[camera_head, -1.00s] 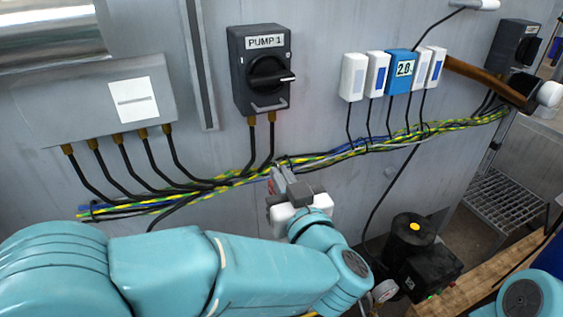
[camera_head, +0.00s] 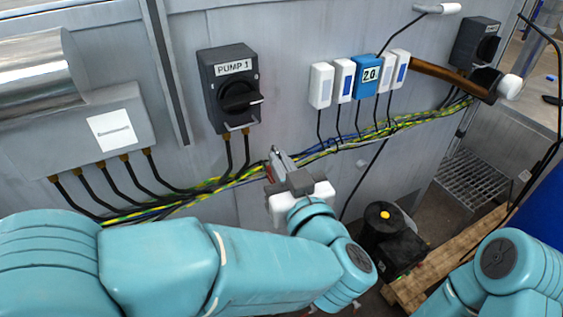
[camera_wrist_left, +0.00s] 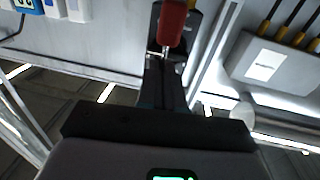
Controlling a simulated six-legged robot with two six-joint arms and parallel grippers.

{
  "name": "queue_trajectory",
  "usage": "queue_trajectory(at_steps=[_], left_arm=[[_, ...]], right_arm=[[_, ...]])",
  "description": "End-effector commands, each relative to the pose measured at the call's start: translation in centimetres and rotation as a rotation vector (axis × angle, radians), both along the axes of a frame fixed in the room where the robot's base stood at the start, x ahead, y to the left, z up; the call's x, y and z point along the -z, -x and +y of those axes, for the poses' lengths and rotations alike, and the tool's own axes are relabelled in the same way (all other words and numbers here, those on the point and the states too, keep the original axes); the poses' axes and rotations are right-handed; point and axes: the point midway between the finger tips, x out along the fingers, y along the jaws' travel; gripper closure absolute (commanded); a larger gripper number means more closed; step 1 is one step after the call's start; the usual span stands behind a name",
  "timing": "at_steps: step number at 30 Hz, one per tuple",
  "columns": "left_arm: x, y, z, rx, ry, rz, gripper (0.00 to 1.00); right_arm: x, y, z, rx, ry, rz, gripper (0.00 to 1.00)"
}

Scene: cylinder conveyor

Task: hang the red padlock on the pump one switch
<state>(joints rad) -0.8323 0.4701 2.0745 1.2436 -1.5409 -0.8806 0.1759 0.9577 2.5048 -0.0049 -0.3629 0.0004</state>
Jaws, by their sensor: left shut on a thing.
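The pump one switch (camera_head: 231,90) is a dark box on the grey wall, with a black rotary handle, a "PUMP 1" label and a small metal loop at its lower edge. My left gripper (camera_head: 281,160) is below and right of it in the head view, apart from it in the picture. The left gripper (camera_wrist_left: 165,82) is shut on the red padlock (camera_wrist_left: 172,22), whose red body shows at the top of the left wrist view. Thin metal shows beside the padlock; I cannot tell whether it is its shackle. In the head view the gripper mostly hides the padlock.
Yellow-green and blue cables (camera_head: 330,147) run along the wall behind the gripper. A grey junction box (camera_head: 75,140) is at left. Small white boxes and a blue "2.0" box (camera_head: 368,80) are at right.

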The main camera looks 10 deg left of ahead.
Motion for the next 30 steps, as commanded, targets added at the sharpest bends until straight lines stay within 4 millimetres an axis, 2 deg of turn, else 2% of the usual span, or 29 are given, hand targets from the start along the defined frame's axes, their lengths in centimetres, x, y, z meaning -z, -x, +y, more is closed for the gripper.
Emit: queue_trajectory(at_steps=[24,30], left_arm=[[-0.1,-6.8,4.6,-0.004,0.0,-0.001,1.0],[-0.1,-7.9,5.3,-0.003,0.0,-0.001,1.0]], right_arm=[[-1.1,0.0,0.0,0.0,0.0,0.0,1.0],[-1.3,0.0,0.0,0.0,0.0,0.0,1.0]])
